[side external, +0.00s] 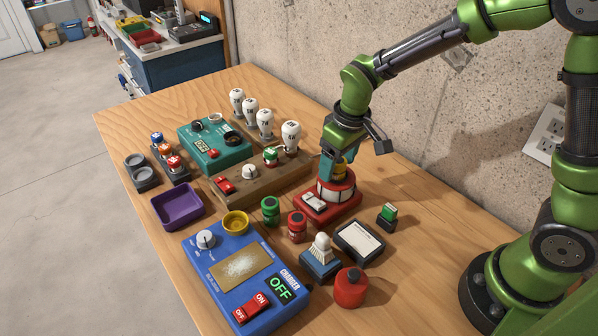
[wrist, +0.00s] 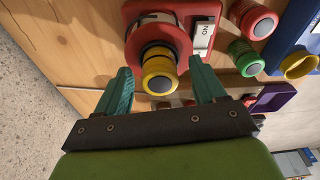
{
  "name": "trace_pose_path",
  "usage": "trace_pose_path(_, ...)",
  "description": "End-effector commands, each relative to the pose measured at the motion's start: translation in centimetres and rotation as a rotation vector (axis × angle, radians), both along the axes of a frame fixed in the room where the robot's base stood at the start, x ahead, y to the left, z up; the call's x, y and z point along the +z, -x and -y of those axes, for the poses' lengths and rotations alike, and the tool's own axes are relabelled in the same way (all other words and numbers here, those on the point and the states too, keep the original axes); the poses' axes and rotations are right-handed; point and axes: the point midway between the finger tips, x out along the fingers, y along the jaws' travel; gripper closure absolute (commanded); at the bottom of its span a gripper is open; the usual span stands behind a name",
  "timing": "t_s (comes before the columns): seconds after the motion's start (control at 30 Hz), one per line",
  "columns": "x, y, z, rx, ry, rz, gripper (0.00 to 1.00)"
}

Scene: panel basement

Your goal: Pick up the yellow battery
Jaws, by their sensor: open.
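The yellow battery (wrist: 159,75) stands in the round socket of a red device (wrist: 200,12), its dark-centred end towards my wrist camera. In the side view the battery (side external: 341,172) is partly hidden behind my gripper (side external: 328,172). The red device (side external: 318,207) has a white switch on its front. In the wrist view my gripper (wrist: 163,90) is open, with one teal finger on each side of the battery and visible gaps between. The fingertips reach about level with the battery's near part.
A green battery (side external: 270,210) and a red battery (side external: 297,226) stand left of the red device. A stamp pad (side external: 360,242), a green-topped stamp (side external: 387,216) and a blue charger (side external: 222,262) are near. The concrete wall (side external: 420,110) rises behind the table.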

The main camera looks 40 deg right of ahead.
Motion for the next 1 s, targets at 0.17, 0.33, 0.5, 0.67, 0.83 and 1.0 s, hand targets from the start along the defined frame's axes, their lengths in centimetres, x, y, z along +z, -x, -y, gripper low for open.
trace_pose_path(0.17,-0.03,-0.04,0.01,0.0,0.0,0.001,0.3)
trace_pose_path(0.33,-0.01,-0.03,0.02,0.0,0.0,0.001,0.52)
trace_pose_path(0.5,0.01,-0.03,0.02,0.0,0.0,0.001,0.78)
trace_pose_path(0.67,0.05,-0.06,0.01,0.0,0.0,0.002,0.95)
trace_pose_path(0.83,0.07,-0.06,0.01,0.0,0.0,0.002,0.95)
trace_pose_path(1.0,0.71,-0.12,0.0,0.0,0.0,0.004,0.95)
